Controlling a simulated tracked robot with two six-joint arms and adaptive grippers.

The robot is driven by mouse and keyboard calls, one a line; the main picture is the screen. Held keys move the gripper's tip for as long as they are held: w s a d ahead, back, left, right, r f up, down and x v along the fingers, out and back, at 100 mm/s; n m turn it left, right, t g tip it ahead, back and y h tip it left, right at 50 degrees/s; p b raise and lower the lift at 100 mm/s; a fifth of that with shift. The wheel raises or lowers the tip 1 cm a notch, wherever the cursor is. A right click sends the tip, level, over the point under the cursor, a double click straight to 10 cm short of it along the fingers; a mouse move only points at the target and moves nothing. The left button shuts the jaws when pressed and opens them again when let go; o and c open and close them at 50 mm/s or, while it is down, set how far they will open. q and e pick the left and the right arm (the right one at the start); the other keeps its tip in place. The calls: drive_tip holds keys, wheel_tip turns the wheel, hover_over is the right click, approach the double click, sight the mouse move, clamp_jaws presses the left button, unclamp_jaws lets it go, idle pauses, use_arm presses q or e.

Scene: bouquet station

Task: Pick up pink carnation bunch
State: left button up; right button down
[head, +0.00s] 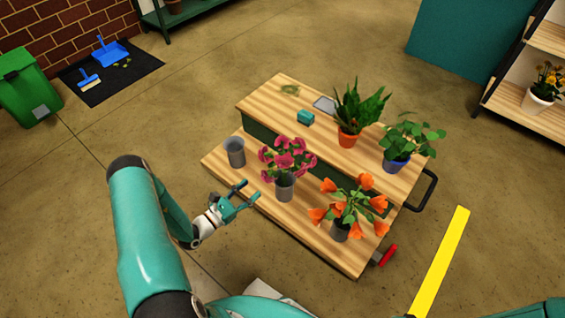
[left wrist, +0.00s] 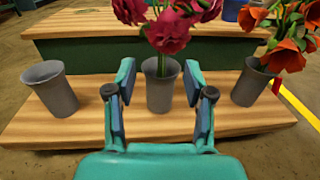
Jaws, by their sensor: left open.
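The pink carnation bunch (head: 287,157) stands upright in a grey pot (head: 285,187) on the lower wooden step. My left gripper (head: 248,193) is open and empty, just left of that pot in the head view. In the left wrist view the pink flowers (left wrist: 168,30) are at the top, and their grey pot (left wrist: 162,92) shows between and beyond the two open fingers (left wrist: 159,92). The fingers appear apart from the pot. My right gripper is not in view.
An empty-looking grey pot (head: 235,152) stands to the left and orange flowers (head: 352,205) to the right on the lower step.

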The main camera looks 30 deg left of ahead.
sight(284, 168)
use_arm(q)
drive_tip(key=w+d+b, duration=0.1)
drive_tip(key=w, duration=0.4)
drive_tip(key=w+d+b, duration=0.1)
drive_tip(key=w+b, duration=0.1)
drive_tip(key=w, duration=0.3)
drive_tip(key=w+d+b, duration=0.1)
drive_tip(key=w, duration=0.4)
drive_tip(key=shift+w+d+b, duration=0.1)
drive_tip(key=shift+d+b, duration=0.15)
drive_tip(key=shift+b, duration=0.1)
drive_tip(key=shift+w, duration=0.35)
clamp_jaws()
